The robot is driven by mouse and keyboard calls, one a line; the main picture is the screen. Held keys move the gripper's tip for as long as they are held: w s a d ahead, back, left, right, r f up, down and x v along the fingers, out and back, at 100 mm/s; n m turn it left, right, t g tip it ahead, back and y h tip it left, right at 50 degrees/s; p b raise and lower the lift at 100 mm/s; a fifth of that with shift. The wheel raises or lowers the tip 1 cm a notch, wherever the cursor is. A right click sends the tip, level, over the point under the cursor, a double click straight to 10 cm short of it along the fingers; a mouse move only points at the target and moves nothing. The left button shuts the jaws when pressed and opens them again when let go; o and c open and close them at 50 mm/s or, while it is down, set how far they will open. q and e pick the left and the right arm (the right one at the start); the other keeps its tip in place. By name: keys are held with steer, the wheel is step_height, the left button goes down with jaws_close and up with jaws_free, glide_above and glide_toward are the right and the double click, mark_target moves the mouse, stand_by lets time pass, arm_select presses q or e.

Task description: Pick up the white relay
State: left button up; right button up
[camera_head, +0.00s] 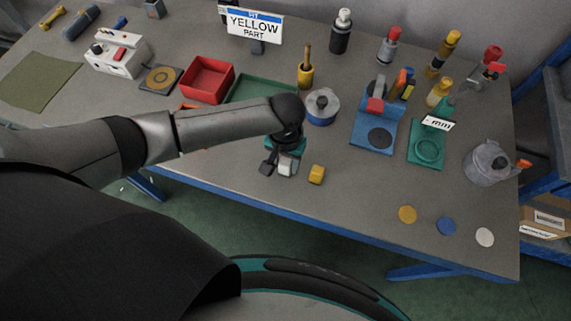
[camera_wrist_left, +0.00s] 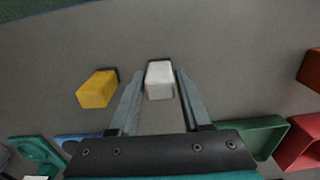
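The white relay (camera_wrist_left: 159,82) is a small pale block on the grey workbench. In the left wrist view it shows between the tips of my left gripper's fingers (camera_wrist_left: 160,78), with a thin gap on each side. In the head view the relay (camera_head: 287,168) is at the end of my left gripper (camera_head: 278,167), partly hidden by it. The left gripper is open and points down at the bench near its front edge. Whether the fingers touch the relay cannot be told. My right gripper is not in view.
A yellow block (camera_head: 316,174) lies close beside the relay. A red tray (camera_head: 207,80) and a green tray (camera_head: 262,88) stand behind the arm. A lidded pot (camera_head: 322,107) and a blue fixture (camera_head: 372,138) stand to the right.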

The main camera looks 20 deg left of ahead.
arm_select(q)
jaws_close()
steer(key=shift+r, duration=0.1)
stand_by(0.3)
